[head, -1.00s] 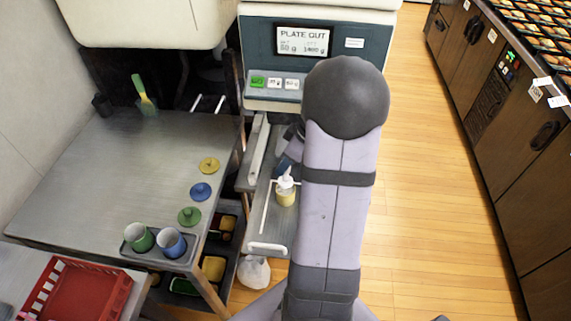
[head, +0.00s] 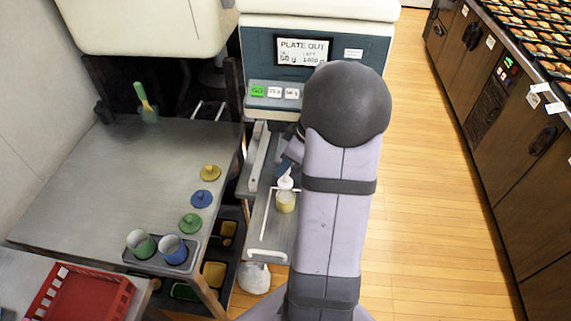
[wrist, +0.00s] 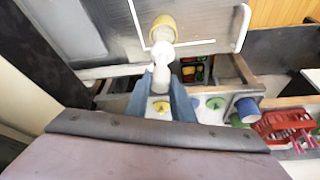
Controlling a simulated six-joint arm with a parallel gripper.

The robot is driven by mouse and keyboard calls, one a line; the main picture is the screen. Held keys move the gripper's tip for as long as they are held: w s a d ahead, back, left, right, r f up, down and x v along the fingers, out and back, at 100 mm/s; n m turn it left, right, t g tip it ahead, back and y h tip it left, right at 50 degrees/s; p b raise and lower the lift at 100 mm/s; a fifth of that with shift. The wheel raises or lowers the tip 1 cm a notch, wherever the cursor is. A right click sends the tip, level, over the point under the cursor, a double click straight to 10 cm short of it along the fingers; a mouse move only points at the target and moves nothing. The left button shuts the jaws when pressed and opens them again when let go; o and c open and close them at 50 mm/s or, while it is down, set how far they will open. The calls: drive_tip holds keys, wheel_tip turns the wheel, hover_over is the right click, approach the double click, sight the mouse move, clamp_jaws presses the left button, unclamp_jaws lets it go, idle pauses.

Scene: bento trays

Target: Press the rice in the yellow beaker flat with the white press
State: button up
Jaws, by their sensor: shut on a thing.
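The yellow beaker (head: 286,206) stands on the metal shelf below the machine's display in the head view. It also shows at the top of the wrist view (wrist: 164,21). The white press (head: 285,182) is at the beaker's mouth, roughly upright. In the wrist view the press (wrist: 161,68) runs from between my blue fingers to the beaker. My gripper (wrist: 165,92) is shut on the press. In the head view my arm hides most of the gripper. The rice inside the beaker cannot be made out, nor how deep the press sits.
A steel table (head: 120,180) at left holds yellow (head: 210,172), blue (head: 201,198) and green (head: 190,223) lids. Green (head: 141,243) and blue (head: 172,249) beakers stand in a holder at its front edge. A red crate (head: 82,295) is at lower left.

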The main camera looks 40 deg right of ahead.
drive_tip(key=shift+r+p, duration=0.8)
drive_tip(key=shift+r, duration=0.9)
